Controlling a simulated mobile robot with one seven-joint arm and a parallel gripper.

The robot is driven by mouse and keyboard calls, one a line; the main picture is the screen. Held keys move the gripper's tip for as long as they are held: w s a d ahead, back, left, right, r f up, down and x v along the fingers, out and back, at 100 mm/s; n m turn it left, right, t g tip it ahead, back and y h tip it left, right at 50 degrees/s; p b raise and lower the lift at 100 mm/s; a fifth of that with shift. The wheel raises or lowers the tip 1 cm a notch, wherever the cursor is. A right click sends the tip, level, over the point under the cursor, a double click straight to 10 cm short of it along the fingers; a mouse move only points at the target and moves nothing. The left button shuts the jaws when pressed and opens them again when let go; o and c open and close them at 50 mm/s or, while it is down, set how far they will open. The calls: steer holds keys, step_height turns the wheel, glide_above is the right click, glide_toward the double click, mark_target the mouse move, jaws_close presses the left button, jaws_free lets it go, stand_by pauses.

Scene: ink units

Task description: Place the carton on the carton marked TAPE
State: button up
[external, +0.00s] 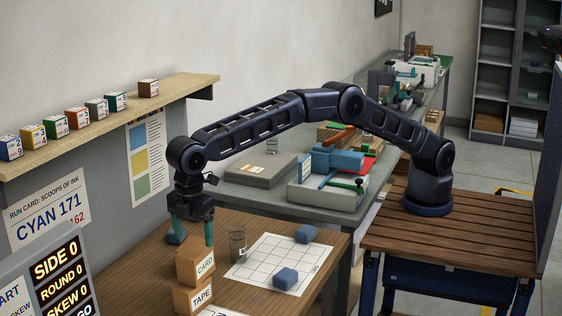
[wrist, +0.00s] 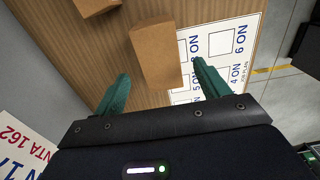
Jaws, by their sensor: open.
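A brown carton marked CARD (external: 195,262) stands on the wooden table, just below my gripper (external: 191,241). The carton marked TAPE (external: 192,297) is in front of it, overlapping it in the external view and cut by the bottom edge. My gripper is open and empty, with teal fingers pointing down. In the wrist view, a plain brown carton (wrist: 157,52) lies ahead of and between the fingertips (wrist: 158,72), apart from them. A second carton (wrist: 95,5) is cut off at the top left, with a gap between the two. No labels show there.
A dark glass (external: 237,246) stands right of the CARD carton. A white grid sheet (external: 262,254) holds two blue blocks (external: 286,278). A numbered sheet (wrist: 222,43) lies right of the cartons in the wrist view. A shelf (external: 100,105) with small boxes runs along the wall.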

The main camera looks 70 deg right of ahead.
steer(key=shift+r, duration=2.25)
